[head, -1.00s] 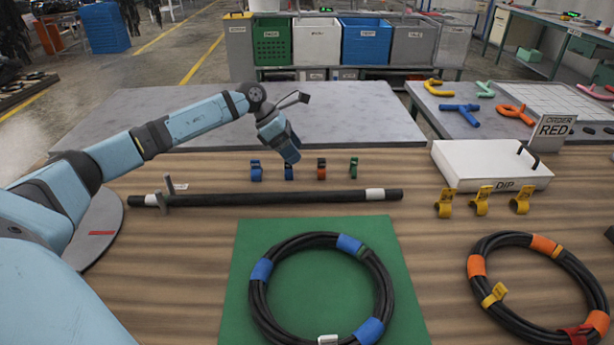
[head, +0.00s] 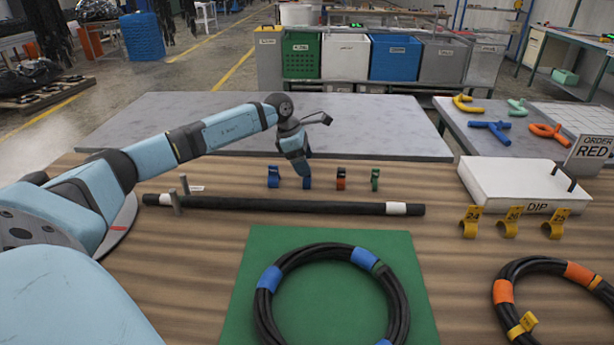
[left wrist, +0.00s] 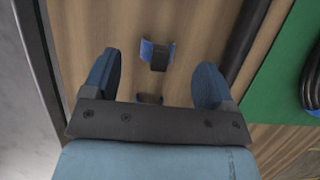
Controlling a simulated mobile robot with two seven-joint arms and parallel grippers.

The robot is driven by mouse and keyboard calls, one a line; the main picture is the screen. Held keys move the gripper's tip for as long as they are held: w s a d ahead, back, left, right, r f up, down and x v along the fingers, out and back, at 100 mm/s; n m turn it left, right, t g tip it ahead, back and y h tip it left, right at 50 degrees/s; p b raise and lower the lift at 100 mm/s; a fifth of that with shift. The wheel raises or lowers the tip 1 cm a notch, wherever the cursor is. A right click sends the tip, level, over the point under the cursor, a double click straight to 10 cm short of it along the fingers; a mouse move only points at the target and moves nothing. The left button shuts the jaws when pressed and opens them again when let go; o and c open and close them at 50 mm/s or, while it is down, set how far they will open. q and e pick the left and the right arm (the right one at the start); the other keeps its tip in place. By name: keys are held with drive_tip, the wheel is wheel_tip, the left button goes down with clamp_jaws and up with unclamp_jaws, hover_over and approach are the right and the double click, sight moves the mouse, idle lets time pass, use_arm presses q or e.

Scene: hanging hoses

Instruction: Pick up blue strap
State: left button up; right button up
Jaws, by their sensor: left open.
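A small blue strap (head: 273,177) stands at the left end of a short row on the wooden table. A second blue strap (head: 307,184) is beside it, partly behind the tip of my left gripper (head: 300,170). In the left wrist view, a blue strap with a dark middle (left wrist: 157,54) lies ahead of and between the open fingers of my left gripper (left wrist: 157,82). The left gripper is open and empty. My right gripper is out of view.
An orange-and-black strap (head: 341,178) and a green one (head: 375,180) continue the row. A black hose (head: 290,206) lies in front. A coiled hose (head: 268,305) rests on a green mat (head: 255,255). A white DIP box (head: 520,186) and yellow clips (head: 508,222) are at right.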

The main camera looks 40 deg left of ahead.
use_arm(q)
drive_tip(key=x, duration=0.4)
drive_tip(key=shift+f+b, duration=0.35)
drive_tip(key=c, duration=1)
drive_tip(key=shift+r, duration=0.15)
wheel_tip(320, 180, up, 20)
drive_tip(key=p, duration=0.3)
drive_tip(key=o, duration=0.3)
drive_tip(key=c, duration=0.3)
